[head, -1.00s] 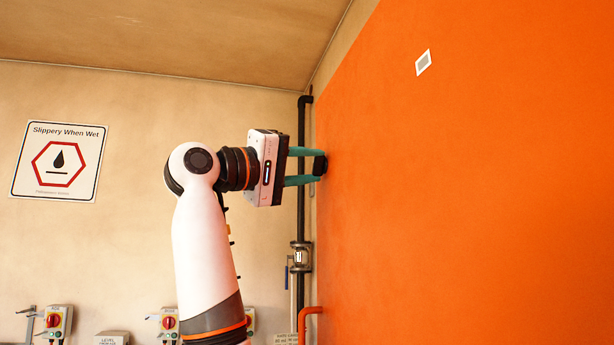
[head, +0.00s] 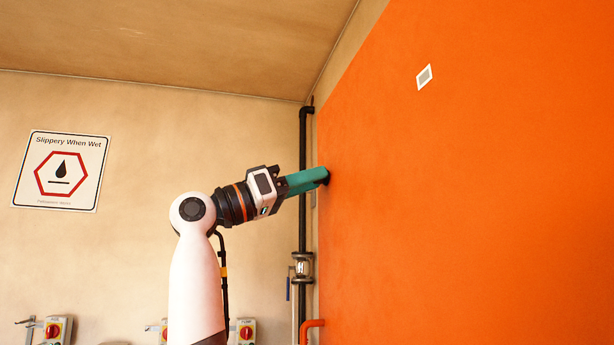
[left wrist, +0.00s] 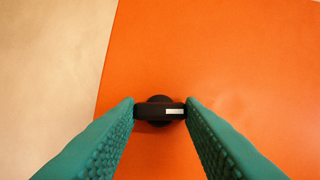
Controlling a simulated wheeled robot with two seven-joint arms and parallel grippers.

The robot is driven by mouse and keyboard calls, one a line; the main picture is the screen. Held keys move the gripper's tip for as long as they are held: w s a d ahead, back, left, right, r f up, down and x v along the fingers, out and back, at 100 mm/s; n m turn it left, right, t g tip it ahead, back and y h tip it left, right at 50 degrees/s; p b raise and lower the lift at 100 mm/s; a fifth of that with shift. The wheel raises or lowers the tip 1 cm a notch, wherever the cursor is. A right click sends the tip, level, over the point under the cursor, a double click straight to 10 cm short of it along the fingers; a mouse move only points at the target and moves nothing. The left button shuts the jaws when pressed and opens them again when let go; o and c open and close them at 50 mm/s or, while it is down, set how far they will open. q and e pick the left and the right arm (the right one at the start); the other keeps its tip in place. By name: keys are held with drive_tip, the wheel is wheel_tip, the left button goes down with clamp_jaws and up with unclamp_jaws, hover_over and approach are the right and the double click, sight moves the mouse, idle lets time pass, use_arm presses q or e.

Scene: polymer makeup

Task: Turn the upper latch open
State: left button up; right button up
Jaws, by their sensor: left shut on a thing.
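The upper latch (left wrist: 158,110) is a small black knob with a bar-shaped handle and a white mark, set on the orange panel (head: 470,190). In the left wrist view its bar lies level across the gap between the green fingers. My left gripper (head: 322,176) is shut on the latch, one finger at each end of the bar in the left wrist view (left wrist: 160,110). In the head view the fingers overlap and hide most of the latch; only a black bit shows at the panel. My right gripper is not in view.
A black vertical pipe (head: 302,205) with a valve (head: 302,266) runs beside the panel's left edge. An orange-red pipe (head: 312,323) sits low by the panel. A warning sign (head: 60,171) and red-knobbed switch boxes (head: 54,330) are on the beige wall.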

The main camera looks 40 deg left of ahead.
use_arm(q)
drive_tip(key=shift+w+f+m+h, duration=0.1)
drive_tip(key=shift+m+h, duration=0.2)
drive_tip(key=shift+m, duration=0.6)
drive_tip(key=shift+m+g+p, duration=0.3)
drive_tip(key=o, duration=1)
drive_tip(key=b+v, duration=0.5)
drive_tip(key=v, duration=0.7)
drive_tip(key=shift+w+f, duration=0.1)
